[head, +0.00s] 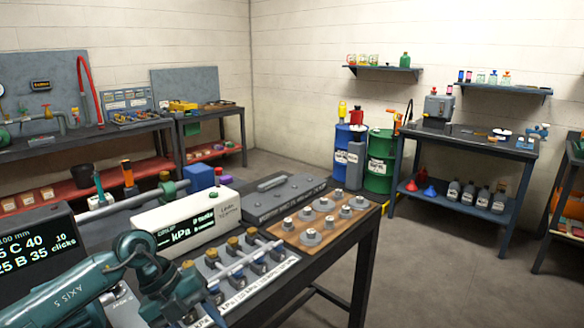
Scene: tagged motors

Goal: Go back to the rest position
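My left arm comes in from the lower left, a teal arm marked "AXIS 5". Its wrist and gripper end (178,298) hang over the near left part of the dark workbench (350,250), in front of the white gauge box. The fingertips are not clear there, so I cannot tell whether they are open or shut. My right arm and gripper do not show.
The bench holds a white kPa display box (185,222), a valve rack (240,262), a wooden board with metal knobs (290,235), a grey plate (285,197) and a black display (35,250). Blue (342,150) and green (378,165) drums stand behind.

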